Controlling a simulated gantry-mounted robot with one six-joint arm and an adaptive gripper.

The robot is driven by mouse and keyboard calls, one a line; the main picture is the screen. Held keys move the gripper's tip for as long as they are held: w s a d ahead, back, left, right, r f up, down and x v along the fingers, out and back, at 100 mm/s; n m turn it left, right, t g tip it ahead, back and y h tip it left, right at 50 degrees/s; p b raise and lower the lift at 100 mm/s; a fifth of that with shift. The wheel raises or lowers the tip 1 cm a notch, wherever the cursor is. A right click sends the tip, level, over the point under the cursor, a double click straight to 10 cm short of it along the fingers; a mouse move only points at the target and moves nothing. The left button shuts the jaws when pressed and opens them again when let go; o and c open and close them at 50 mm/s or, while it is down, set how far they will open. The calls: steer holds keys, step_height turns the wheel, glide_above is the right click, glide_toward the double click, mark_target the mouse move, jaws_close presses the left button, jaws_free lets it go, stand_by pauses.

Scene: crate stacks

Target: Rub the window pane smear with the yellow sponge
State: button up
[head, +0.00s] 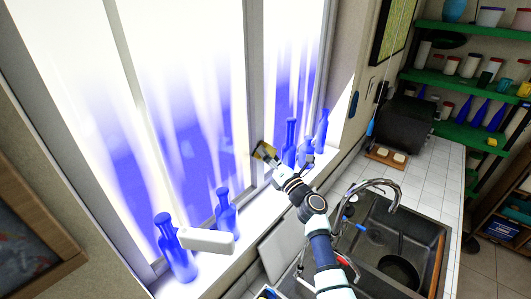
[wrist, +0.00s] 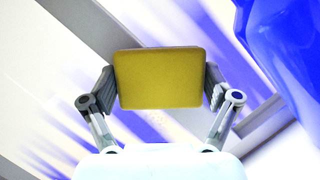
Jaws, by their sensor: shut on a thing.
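The yellow sponge (wrist: 160,78) is a flat rounded block held between the two fingers of my gripper (wrist: 160,85) in the wrist view. My gripper is shut on its two sides. In the head view the sponge (head: 265,149) is small, at the tip of my gripper (head: 268,156), close to the window frame and pane. I cannot tell whether it touches the glass. The window pane (head: 190,60) is bright, with blurred blue and white streaks. I cannot make out a distinct smear among them.
Blue bottles stand on the sill: two at the left (head: 176,250) (head: 226,214), and others (head: 290,142) (head: 322,130) just right of my gripper. A blue bottle (wrist: 285,45) looms close in the wrist view. The sink (head: 390,240) with its faucet (head: 375,187) lies at the right.

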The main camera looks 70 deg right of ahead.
steer(key=s+p, duration=0.1)
steer(key=s+a+p, duration=0.1)
steer(key=s+p, duration=0.1)
steer(key=s, duration=0.1)
steer(key=shift+a+r, duration=0.15)
steer(key=shift+r, duration=0.1)
steer(key=shift+s+a+f, duration=0.15)
steer(key=shift+s+f, duration=0.05)
steer(key=shift+s, duration=0.2)
steer(key=s+p, duration=0.1)
steer(key=s+a+p, duration=0.1)
steer(key=shift+s, duration=0.4)
